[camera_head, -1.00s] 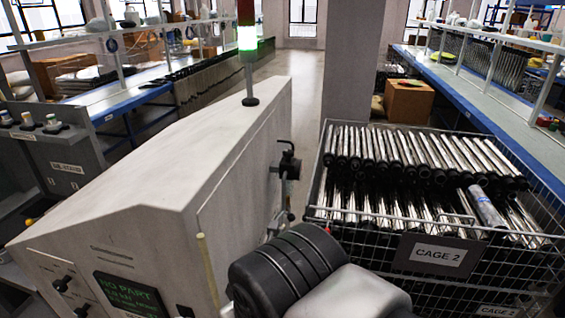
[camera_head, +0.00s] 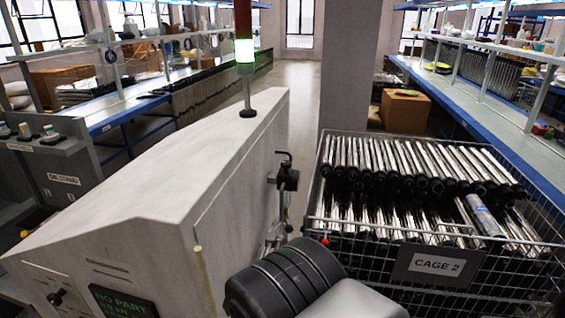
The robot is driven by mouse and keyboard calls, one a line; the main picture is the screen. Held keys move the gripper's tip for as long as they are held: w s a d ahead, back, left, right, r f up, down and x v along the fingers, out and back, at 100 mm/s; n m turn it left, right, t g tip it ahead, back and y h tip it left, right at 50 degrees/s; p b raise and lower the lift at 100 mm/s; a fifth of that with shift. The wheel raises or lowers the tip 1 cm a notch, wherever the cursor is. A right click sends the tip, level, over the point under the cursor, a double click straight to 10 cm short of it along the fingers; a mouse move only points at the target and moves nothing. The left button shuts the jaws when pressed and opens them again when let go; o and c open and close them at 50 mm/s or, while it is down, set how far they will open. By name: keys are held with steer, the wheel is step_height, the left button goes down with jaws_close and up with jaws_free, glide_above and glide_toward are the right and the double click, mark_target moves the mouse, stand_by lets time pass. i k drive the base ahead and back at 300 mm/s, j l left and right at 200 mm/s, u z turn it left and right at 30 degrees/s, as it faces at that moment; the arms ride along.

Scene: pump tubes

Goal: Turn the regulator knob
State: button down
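A grey machine (camera_head: 160,175) with a sloping top stands at left centre. A black fitting with a bent handle (camera_head: 286,178) sticks out of its right side; I cannot tell whether it is the regulator knob. A metal fitting (camera_head: 275,236) shows below it, partly hidden. A small black knob (camera_head: 56,297) is on the machine's front panel, low at the left. My arm's black and grey links fill the bottom centre. My gripper is not in view, so what it holds is hidden.
A wire cage marked CAGE 2 (camera_head: 437,264), full of metal tubes, stands close to the right of my arm. A green-lit lamp post (camera_head: 246,60) rises from the machine. A dark screen (camera_head: 122,303) reads NO PART. A grey pillar (camera_head: 348,70) and benches stand behind.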

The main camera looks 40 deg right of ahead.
mark_target(285, 164)
steer(key=l+u, duration=0.1)
steer(key=l, duration=0.8)
steer(key=k+l+u, duration=0.1)
steer(key=l, duration=0.8)
steer(key=k+l, duration=0.1)
steer(key=l, duration=0.8)
steer(key=u, duration=0.05)
